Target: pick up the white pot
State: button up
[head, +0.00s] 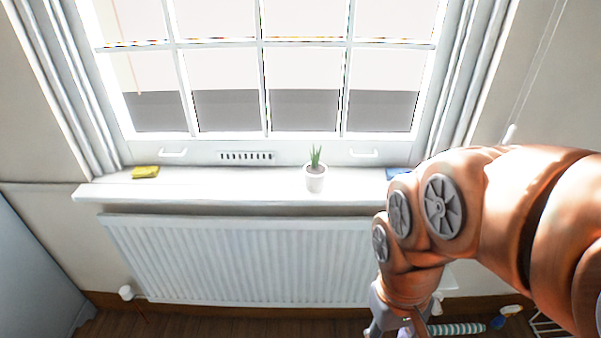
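The white pot (315,182) stands upright on the white window sill, a little right of the sill's middle, with a small green plant (316,157) in it. My orange arm comes in from the right of the head view and bends downward. My gripper (392,334) is at the bottom edge of the view, low in front of the radiator's right end, well below and to the right of the pot. Its fingertips are cut off by the frame edge, so I cannot tell its opening.
The sill (230,187) also bears a yellow item (145,172) at left and a blue item (398,174) partly behind my arm. A white radiator (240,262) is below the sill. A striped roll (457,329) and small items lie on the floor at lower right.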

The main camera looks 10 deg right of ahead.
aim_at(314, 173)
jog(key=u, duration=2.8)
jog(key=i, duration=1.05)
jog(key=z, duration=3.05)
jog(key=i, duration=0.5)
jog(key=u, duration=0.05)
